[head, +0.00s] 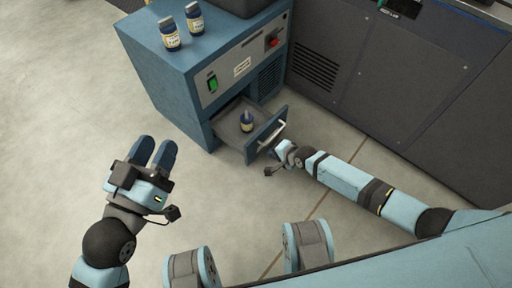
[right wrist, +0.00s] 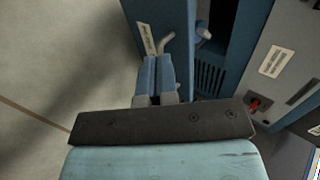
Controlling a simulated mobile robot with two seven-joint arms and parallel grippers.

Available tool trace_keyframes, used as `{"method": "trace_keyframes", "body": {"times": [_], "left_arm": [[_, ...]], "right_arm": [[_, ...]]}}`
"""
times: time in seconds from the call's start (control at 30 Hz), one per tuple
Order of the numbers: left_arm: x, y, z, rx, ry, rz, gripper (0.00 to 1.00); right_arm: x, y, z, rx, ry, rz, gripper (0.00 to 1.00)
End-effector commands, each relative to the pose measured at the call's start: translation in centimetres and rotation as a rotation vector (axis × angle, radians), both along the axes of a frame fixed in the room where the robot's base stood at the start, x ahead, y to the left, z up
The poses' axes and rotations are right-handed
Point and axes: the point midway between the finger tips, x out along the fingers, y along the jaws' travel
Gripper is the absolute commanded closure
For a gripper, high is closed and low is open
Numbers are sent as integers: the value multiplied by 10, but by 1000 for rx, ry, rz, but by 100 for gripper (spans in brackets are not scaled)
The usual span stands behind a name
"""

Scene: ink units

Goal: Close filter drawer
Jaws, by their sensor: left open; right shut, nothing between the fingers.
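The filter drawer (head: 237,128) sticks out of the lower front of the blue cabinet (head: 185,75) in the head view. A small dark bottle with a pale label (head: 247,121) stands inside it. The drawer has a pale bar handle (head: 271,135) on its blue front. My right gripper (head: 277,146) is shut and empty at the handle; in the right wrist view its blue fingers (right wrist: 155,75) lie beside the handle (right wrist: 166,42). I cannot tell whether they touch it. My left gripper (head: 158,153) is open and empty over the floor, left of the cabinet.
Two labelled bottles (head: 170,33) (head: 195,18) stand on the cabinet top. The cabinet front has a green switch (head: 212,83) and a red knob (head: 273,40). Dark grey machine panels (head: 385,75) stand to the right. The floor (head: 60,110) at left is clear.

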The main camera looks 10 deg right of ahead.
Motion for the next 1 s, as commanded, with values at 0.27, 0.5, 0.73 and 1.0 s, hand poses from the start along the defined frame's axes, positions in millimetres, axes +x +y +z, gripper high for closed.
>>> {"method": "trace_keyframes", "body": {"times": [0.27, 0.5, 0.73, 1.0], "left_arm": [[1, -4, -57, 77, 138, -50, 57], [3, -3, -66, 118, 142, -60, 57], [5, -2, -64, 129, 127, -59, 57], [5, -2, -64, 129, 127, -59, 57]], "right_arm": [[36, 28, -46, 0, -2, 1, 100], [60, 46, -40, -1, -2, 1, 100], [64, 51, -38, -1, -2, 1, 100], [64, 50, -38, -1, -2, 1, 100]]}}
